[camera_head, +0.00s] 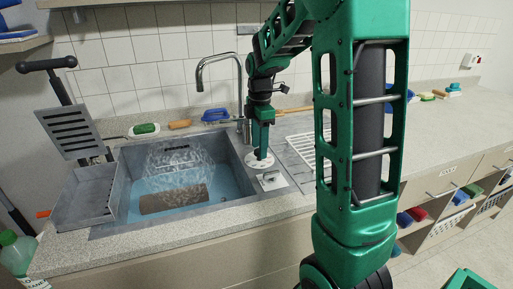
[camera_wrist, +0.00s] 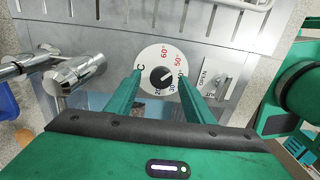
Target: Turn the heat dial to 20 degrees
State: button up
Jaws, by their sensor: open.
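The heat dial (camera_wrist: 160,58) is a round white disc with red 60 and 50 marks, darker 30 and 20 marks, and a small dark knob (camera_wrist: 164,74) at its centre. In the head view the dial (camera_head: 257,163) lies on the metal plate right of the sink basin. My gripper (camera_wrist: 160,76) is open, with one green finger on each side of the knob, over the dial. In the head view my gripper (camera_head: 262,152) points down onto the dial. Whether the fingers touch the knob is unclear. The fingers and gripper body hide the dial's lower part, and its setting is hard to read.
A chrome tap (camera_head: 220,60) stands behind the sink, left of my gripper; its handle (camera_wrist: 82,75) is close in the wrist view. A small OPEN/SHUT lever (camera_head: 269,177) sits beside the dial. The basin (camera_head: 140,215) holds water. A drain rack (camera_head: 310,150) lies to the right.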

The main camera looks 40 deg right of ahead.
jog(key=shift+f, duration=0.5)
jog(key=c, duration=1)
jog(key=shift+c, duration=0.2)
